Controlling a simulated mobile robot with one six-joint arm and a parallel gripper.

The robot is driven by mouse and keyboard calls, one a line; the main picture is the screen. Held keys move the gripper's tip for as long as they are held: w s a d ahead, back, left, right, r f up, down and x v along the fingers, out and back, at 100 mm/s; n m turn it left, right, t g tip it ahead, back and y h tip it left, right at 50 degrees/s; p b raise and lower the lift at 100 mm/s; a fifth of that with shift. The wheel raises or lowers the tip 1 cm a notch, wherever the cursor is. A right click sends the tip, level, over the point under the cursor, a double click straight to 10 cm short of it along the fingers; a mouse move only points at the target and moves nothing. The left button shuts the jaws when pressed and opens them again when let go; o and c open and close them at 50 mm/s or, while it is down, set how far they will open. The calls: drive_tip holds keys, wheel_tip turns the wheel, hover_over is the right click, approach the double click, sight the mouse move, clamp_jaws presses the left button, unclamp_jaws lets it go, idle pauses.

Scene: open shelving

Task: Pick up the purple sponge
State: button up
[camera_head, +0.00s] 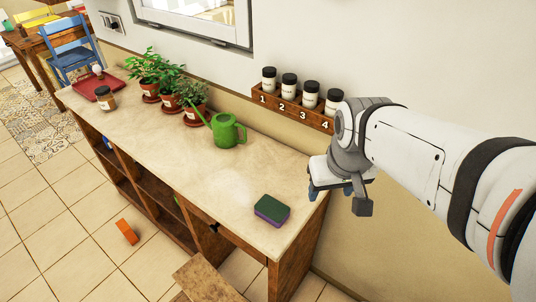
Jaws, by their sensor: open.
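The purple sponge (271,210) lies flat on the counter near its front right end. Its top is dark green and its lower side is purple. My gripper (333,192) is at the right end of the counter, to the right of the sponge and apart from it. The gripper is open and empty, with its fingers partly hidden by my wrist. My arm comes in from the right edge of the picture.
A green watering can (226,131) and several potted plants (170,92) stand along the back. A spice rack (293,110) with jars is on the wall behind. The counter around the sponge is clear. An orange object (126,231) lies on the floor.

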drive_tip(key=o, duration=0.4)
drive_tip(key=w+a+f+n, duration=0.1)
drive_tip(key=w+a+f, duration=0.1)
drive_tip(key=w+a+f+n+g+b, duration=0.1)
drive_tip(key=w+f+n, duration=0.1)
drive_tip(key=w+a+f+n, duration=0.1)
drive_tip(key=w+a+f, duration=0.1)
drive_tip(key=w, duration=0.1)
drive_tip(key=shift+w+a+n, duration=0.1)
drive_tip(key=shift+a+n, duration=0.2)
drive_tip(key=shift+a, duration=0.05)
drive_tip(key=shift+o, duration=0.2)
drive_tip(key=n+g+b, duration=0.1)
drive_tip(key=n+g, duration=0.1)
drive_tip(key=n, duration=0.2)
hover_over(269, 205)
wheel_tip(269, 205, down, 6)
drive_tip(key=shift+d+f, duration=0.1)
drive_tip(key=shift+d, duration=0.05)
drive_tip(key=shift+a+f, duration=0.2)
drive_tip(key=shift+f, duration=4)
